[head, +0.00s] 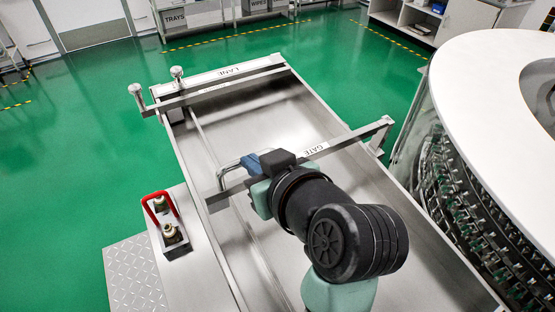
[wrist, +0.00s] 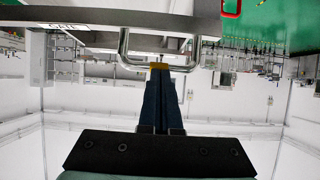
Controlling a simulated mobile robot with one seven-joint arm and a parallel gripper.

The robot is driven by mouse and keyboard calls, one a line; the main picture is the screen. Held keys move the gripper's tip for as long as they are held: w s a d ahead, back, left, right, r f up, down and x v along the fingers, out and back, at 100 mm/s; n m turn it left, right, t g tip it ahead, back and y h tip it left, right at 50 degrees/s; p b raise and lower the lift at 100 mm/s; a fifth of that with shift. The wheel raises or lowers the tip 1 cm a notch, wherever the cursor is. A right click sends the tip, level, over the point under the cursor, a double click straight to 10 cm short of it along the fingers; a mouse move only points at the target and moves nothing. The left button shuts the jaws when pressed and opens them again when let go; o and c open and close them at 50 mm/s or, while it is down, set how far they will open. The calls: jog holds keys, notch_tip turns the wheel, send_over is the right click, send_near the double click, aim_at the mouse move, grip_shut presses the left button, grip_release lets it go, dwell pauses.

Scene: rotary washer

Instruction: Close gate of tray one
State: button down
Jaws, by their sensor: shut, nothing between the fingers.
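The gate (head: 352,136) is a metal crossbar labelled GATE that spans the long steel tray (head: 255,118) from side wall to side wall. Its bent tubular handle (head: 226,172) sticks out towards the far end. In the wrist view the gate bar (wrist: 100,31) runs across the top, with the U-shaped handle (wrist: 124,50) below it. My gripper (head: 245,162) is at the handle, fingers shut and empty. In the wrist view its yellow fingertips (wrist: 159,67) lie between the handle's two legs, over its cross part. I cannot tell whether they touch it. My arm hides part of the gate and tray.
A second crossbar labelled LANE (head: 235,72) with upright knobs (head: 177,73) lies at the tray's far end. A small box with a red handle (head: 160,207) stands left of the tray. The round washer (head: 490,70) is close on the right. Green floor is free at left.

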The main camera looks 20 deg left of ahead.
notch_tip(320, 180, down, 8)
jog(key=a+b, duration=0.1)
jog(key=b, duration=0.3)
jog(key=shift+w, duration=0.25)
jog(key=shift+r, duration=0.15)
